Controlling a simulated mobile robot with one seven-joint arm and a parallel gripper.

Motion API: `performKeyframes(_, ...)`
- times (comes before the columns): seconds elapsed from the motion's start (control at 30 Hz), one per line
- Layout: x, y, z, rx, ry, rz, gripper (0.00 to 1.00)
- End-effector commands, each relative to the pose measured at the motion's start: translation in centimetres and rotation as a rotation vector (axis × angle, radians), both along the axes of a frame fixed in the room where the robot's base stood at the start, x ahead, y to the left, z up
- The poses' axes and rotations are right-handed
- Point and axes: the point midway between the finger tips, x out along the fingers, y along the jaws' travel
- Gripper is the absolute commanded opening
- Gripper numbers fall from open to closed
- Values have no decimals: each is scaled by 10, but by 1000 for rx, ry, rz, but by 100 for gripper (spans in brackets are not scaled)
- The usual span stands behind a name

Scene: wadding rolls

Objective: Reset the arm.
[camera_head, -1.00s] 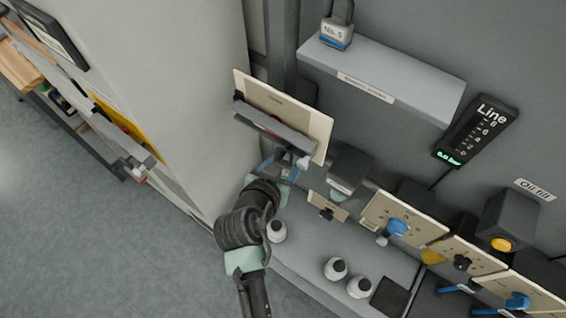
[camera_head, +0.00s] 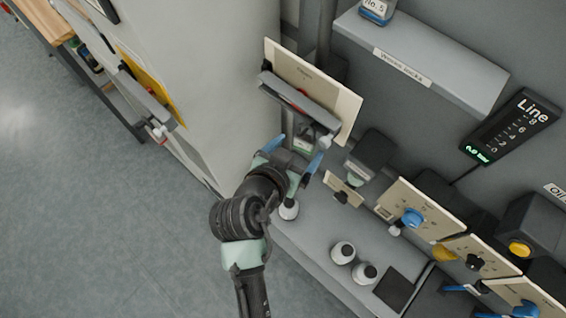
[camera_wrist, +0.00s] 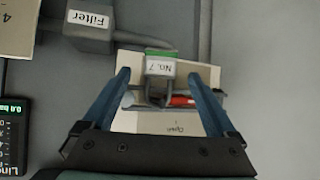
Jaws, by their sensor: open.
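My gripper (camera_head: 294,153) is open in the head view, its two blue fingers spread below a tilted cream panel (camera_head: 335,97). In the wrist view the fingers (camera_wrist: 158,78) stand on either side of a grey padlock (camera_wrist: 160,66) with a green band, labelled "No. 7". A gap shows between the padlock and each finger. The padlock's shackle hangs at a grey bar in front of the panel (camera_wrist: 160,123), which reads "Open". A red part (camera_wrist: 182,100) shows beside the shackle. Nothing is held.
A grey box labelled "Filter" (camera_wrist: 90,22) is close by. A pale cabinet wall (camera_head: 215,90) stands left of my arm. Below are white round-topped items (camera_head: 342,252) on a grey ledge (camera_head: 315,235). Open floor (camera_head: 90,220) lies left.

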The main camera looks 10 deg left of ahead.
Motion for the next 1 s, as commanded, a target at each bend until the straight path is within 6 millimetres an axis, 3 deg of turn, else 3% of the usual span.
performKeyframes(0.3, -44, 17, 31, 2, -1, 2, 92)
performKeyframes(0.5, -60, 24, 44, 1, 0, 2, 92)
performKeyframes(0.87, -62, 25, 49, 2, -5, 2, 92)
performKeyframes(1.0, -37, 30, 78, 26, -91, 42, 92)
